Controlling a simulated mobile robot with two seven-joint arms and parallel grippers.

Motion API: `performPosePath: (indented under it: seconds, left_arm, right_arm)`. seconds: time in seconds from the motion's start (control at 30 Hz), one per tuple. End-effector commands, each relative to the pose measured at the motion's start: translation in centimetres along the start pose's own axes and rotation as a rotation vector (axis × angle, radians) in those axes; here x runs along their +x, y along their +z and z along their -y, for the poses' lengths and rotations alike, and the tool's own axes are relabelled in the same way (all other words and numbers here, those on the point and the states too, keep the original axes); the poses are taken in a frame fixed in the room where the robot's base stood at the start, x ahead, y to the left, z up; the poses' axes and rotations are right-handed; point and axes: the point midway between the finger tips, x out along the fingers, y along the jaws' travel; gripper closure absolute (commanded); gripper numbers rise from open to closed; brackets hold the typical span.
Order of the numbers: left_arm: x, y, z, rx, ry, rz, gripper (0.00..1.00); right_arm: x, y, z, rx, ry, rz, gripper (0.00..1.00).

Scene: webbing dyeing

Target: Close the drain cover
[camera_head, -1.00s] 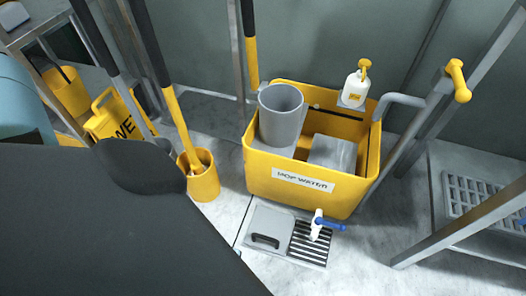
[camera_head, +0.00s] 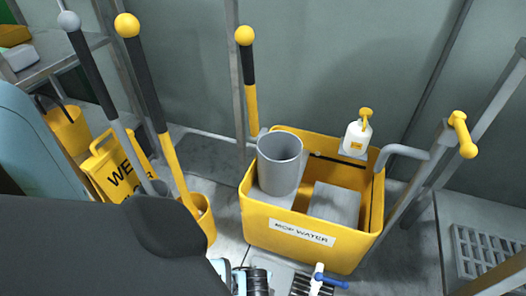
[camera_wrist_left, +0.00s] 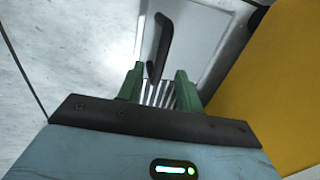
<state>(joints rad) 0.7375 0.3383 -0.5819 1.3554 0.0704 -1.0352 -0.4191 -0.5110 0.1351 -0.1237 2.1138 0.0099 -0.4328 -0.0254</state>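The drain cover (camera_wrist_left: 200,35) is a grey plate with a black bar handle (camera_wrist_left: 162,45) in the left wrist view. In the head view only a strip of the cover (camera_head: 283,274) shows. It lies left of the slotted drain grate (camera_head: 308,286), whose bars are uncovered. The grate (camera_wrist_left: 158,95) also shows between my fingers in the left wrist view. My left gripper (camera_wrist_left: 159,84) is open, with green fingertips apart. The handle's near end appears between the fingertips, with no visible grip; I cannot tell the depth. My right gripper is not in view.
The yellow mop-water tub (camera_head: 290,236) stands right behind the drain. A blue-handled tap (camera_head: 330,281) overhangs the grate. A yellow bucket (camera_head: 203,217) with a mop handle stands to the left, near a wet-floor sign (camera_head: 118,172). A metal frame stands at right.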

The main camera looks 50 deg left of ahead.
Motion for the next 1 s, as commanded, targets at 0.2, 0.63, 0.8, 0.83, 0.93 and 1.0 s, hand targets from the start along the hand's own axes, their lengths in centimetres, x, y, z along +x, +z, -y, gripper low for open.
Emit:
performPosePath:
  seconds: [0.2,0.63,0.8,0.83,0.93,1.0]
  left_arm:
    - [2.6,0.0,-0.1,0.000,0.001,0.000,0.64]
    - [3.1,-0.1,0.0,0.000,-0.001,-0.002,0.64]
    - [3.1,0.0,0.0,0.000,-0.001,-0.002,0.86]
    - [3.1,0.0,0.0,0.000,-0.001,-0.002,0.90]
    - [3.1,0.0,0.0,0.000,-0.001,-0.002,1.00]
    - [3.1,0.0,0.0,0.000,-0.001,-0.002,1.00]
  right_arm:
    - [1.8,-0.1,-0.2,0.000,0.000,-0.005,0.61]
    - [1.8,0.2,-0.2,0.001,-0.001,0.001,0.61]
    - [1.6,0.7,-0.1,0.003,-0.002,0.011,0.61]
    - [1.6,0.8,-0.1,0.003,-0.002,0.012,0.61]
    - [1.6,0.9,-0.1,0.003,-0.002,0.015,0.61]
    - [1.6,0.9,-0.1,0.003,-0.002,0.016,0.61]
